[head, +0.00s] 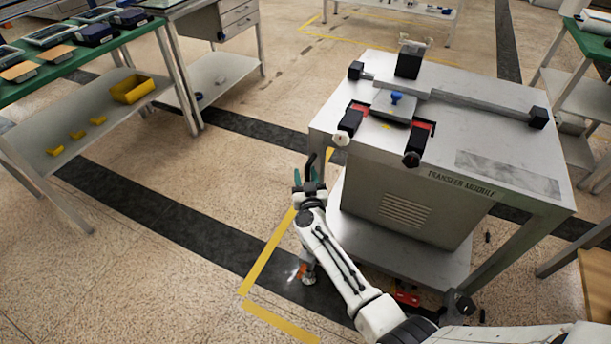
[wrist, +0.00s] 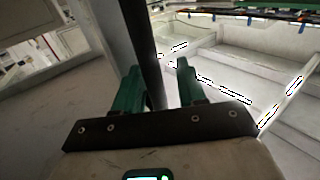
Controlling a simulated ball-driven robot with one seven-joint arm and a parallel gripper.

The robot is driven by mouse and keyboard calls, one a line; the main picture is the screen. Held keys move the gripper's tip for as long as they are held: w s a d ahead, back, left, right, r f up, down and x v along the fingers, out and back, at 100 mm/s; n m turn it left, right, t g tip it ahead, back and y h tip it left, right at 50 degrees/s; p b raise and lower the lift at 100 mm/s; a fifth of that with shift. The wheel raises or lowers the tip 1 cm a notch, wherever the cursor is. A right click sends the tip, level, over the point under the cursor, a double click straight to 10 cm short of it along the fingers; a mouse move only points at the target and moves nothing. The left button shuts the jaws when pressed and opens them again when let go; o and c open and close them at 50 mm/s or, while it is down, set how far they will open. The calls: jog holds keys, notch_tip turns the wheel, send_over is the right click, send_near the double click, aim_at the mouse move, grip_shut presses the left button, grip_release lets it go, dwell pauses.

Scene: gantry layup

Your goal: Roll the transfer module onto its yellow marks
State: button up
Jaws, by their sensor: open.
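The transfer module (head: 372,160), a grey metal cart with its name on the front edge, stands right of centre in the head view. Yellow floor marks show as a long strip (head: 268,252) and a short strip (head: 280,322) to its lower left, with a small piece (head: 338,156) by its left side. The module stands right of the long strip, apart from it. My gripper (head: 308,178) is open beside the module's left side, next to a dark upright bar. In the wrist view, that bar (wrist: 145,45) runs between the green fingers; contact is unclear.
A green-topped bench (head: 70,65) with devices and a lower shelf holding yellow bins (head: 132,88) stands at left. A drawer bench (head: 222,35) stands behind it. Other benches are at right. Dark floor strips cross the tiles. Floor left of the module is clear.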

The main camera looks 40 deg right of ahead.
jog(key=p+v, duration=0.3)
jog(key=v, duration=0.7)
jog(key=shift+s+a, duration=0.25)
jog(key=shift+p, duration=0.3)
